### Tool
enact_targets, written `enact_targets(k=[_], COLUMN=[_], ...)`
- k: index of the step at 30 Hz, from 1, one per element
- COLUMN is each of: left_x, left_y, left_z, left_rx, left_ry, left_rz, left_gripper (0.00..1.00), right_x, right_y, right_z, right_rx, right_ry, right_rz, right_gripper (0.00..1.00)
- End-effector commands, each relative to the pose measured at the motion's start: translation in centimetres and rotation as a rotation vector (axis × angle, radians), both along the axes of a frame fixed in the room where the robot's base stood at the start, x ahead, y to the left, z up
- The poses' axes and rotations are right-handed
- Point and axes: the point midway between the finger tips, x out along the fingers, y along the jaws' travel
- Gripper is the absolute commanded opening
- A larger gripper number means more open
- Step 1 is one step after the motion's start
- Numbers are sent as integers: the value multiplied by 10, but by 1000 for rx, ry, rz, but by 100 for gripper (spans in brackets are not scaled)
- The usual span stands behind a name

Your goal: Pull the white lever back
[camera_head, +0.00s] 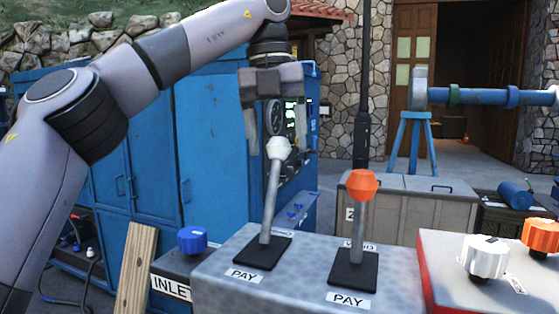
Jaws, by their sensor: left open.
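The white lever (274,190) stands on the grey control box (215,273), its white knob at the top and its shaft leaning slightly right. A black base plate and a "PAY" label are at its foot. My left gripper (265,140) hangs from above with its fingers pointing down, apart and open. The fingers are just above and around the white knob in the picture; I cannot tell whether they touch it. My right gripper is not in view.
An orange-knobbed lever (362,215) stands close to the right on the same box. A white knob (484,257) and an orange knob (541,236) sit on a box at right. A blue valve knob (192,239) and a wooden plank (135,270) are at left. Blue cabinets (150,150) stand behind.

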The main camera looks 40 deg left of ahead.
Motion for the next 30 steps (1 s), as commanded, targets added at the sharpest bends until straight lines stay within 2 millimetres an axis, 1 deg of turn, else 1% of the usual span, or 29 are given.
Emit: enact_targets(k=[1,12,18,26,27,28,29,30], left_x=[0,2,2,2,2,2,2,2], left_y=[0,-2,-3,-3,-3,-3,-3,-3], left_z=[-6,-35,-40,-41,-41,-41,-41,-41], left_rx=[-2,-2,-1,-1,-1,-1,-1,-1], left_ry=[5,1,-2,-3,-3,-3,-3,-3], left_rz=[-5,0,1,2,2,2,2,2], left_gripper=[68,68,68,68,62,52,42,29], right_x=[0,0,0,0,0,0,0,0], right_y=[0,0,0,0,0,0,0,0], right_z=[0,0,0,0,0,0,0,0], right_rx=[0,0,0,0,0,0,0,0], right_ry=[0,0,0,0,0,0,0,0], right_rz=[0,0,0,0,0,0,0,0], right_gripper=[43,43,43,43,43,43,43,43])
